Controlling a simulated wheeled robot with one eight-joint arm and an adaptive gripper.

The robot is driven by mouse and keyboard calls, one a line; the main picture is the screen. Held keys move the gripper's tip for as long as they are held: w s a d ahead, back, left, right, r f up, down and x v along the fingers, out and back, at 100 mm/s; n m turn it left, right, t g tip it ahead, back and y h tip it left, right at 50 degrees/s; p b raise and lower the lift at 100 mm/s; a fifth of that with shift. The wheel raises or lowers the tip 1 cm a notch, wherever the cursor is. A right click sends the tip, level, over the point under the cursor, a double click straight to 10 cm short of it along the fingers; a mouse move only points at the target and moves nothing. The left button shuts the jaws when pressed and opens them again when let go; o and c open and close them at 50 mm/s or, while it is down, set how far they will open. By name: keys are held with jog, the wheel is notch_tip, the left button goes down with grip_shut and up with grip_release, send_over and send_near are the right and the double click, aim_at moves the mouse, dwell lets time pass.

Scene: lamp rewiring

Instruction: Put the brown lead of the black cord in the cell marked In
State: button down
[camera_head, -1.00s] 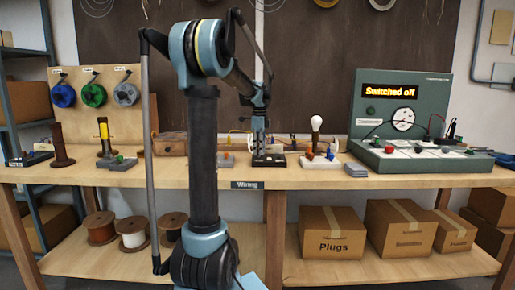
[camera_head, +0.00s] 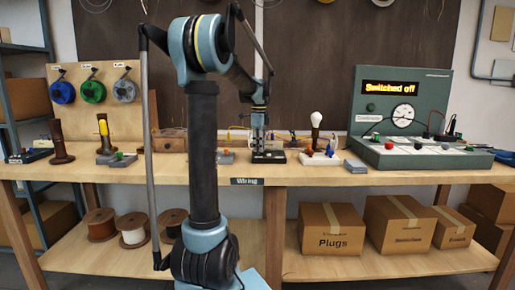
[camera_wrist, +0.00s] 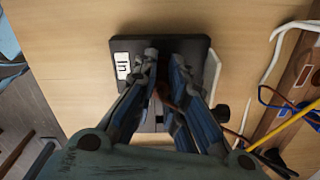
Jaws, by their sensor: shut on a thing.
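The black terminal block (camera_head: 268,157) stands on the bench straight below my gripper (camera_head: 258,146). In the wrist view the block (camera_wrist: 195,46) lies under my fingers, with a white "In" label (camera_wrist: 121,65) at its left edge. My gripper (camera_wrist: 165,68) is over the block, its fingers close together. A thin brown lead (camera_wrist: 166,97) shows between the fingers, and my gripper is shut on it. The fingers hide the cells and the lead's tip, so I cannot tell whether the tip is in a cell.
A lamp holder with a white bulb (camera_head: 316,120) stands just right of the block. Blue, yellow and white wires (camera_wrist: 281,130) lie by a wooden strip at the right of the wrist view. The green test panel (camera_head: 405,105) reads "Switched off".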

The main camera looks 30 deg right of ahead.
jog(key=shift+f, duration=0.5)
dwell(0.8)
jog(key=c, duration=1.6)
grip_release()
jog(key=shift+o, duration=0.2)
jog(key=shift+r, duration=0.1)
notch_tip(320, 180, up, 12)
jog(key=shift+f, duration=0.15)
jog(key=s+a+f+n, duration=0.3)
jog(key=a+n, duration=0.2)
jog(key=a, duration=0.4)
jog(key=s+a+f+n+t, duration=0.1)
jog(key=s+a+f+n, duration=0.2)
jog(key=a, duration=0.6)
jog(key=s+a+f+n, duration=0.2)
jog(key=a+f+n, duration=0.3)
jog(key=a, duration=0.4)
jog(key=s+a+f+n, duration=0.6)
jog(key=s+f+n, duration=0.1)
jog(key=f, duration=0.2)
jog(key=s+a+f+n+t, duration=0.1)
jog(key=s+a+f+n, duration=0.6)
jog(key=s+f, duration=0.1)
jog(key=shift+a+f, duration=0.3)
jog(key=shift+f, duration=0.45)
